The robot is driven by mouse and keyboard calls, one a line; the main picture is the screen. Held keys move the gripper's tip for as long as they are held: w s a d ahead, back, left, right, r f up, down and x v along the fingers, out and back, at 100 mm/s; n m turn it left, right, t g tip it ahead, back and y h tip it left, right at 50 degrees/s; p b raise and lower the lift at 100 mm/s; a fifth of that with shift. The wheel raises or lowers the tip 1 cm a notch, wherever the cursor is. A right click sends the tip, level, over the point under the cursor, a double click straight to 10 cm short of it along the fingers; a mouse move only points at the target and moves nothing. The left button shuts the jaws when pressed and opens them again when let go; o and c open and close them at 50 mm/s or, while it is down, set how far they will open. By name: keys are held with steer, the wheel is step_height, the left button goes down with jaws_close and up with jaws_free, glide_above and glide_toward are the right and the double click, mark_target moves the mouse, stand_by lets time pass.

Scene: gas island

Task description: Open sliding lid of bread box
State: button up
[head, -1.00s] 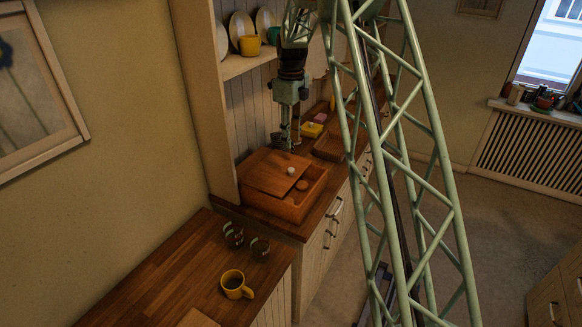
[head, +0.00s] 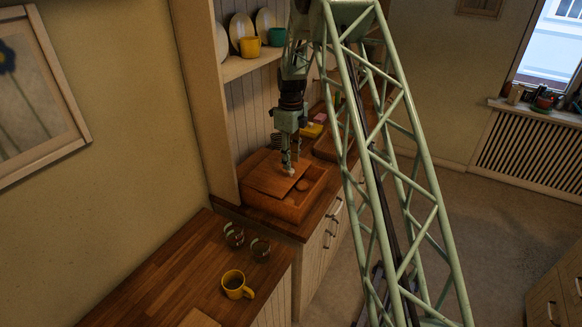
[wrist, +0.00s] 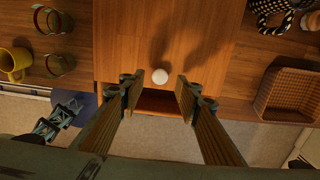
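The wooden bread box (head: 290,205) stands on the counter, with its sliding lid (head: 270,177) partly open. My gripper (head: 290,168) is above the lid at the knob. In the wrist view my gripper (wrist: 155,95) is open, its two fingers spread to either side of the knob and apart from it.
Two patterned cups (head: 260,249) and a yellow mug (head: 235,285) stand on the near counter. A wicker basket (wrist: 288,94) lies to the right of the box in the wrist view. Shelf boards with plates and cups rise behind the box.

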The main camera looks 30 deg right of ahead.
steer(key=shift+f, duration=1.85)
steer(key=shift+c, duration=0.2)
